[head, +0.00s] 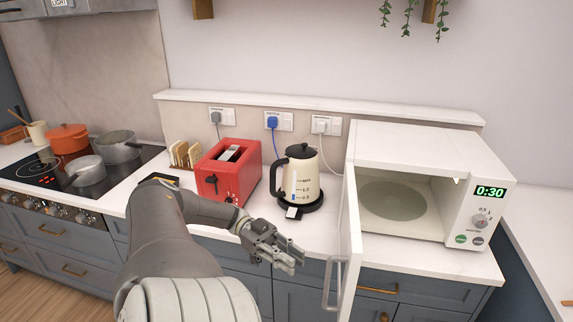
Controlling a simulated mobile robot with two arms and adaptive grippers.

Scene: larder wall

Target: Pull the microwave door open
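The white microwave (410,146) stands on the counter at the right. Its door (350,240) is swung well open toward me and shows nearly edge-on. The pale door handle (334,284) hangs on the door's left-hand face, low in the view. The cavity is visible, with a round turntable (393,200) and nothing on it. My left gripper (293,258) is in front of the counter, left of the handle and apart from it. It holds nothing that I can see; its finger gap is too small to judge. My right gripper is out of view.
A red toaster (228,172) and a cream kettle (299,176) stand left of the microwave, behind my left arm. Pots sit on the hob (40,172) at far left. There is free air between my gripper and the door.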

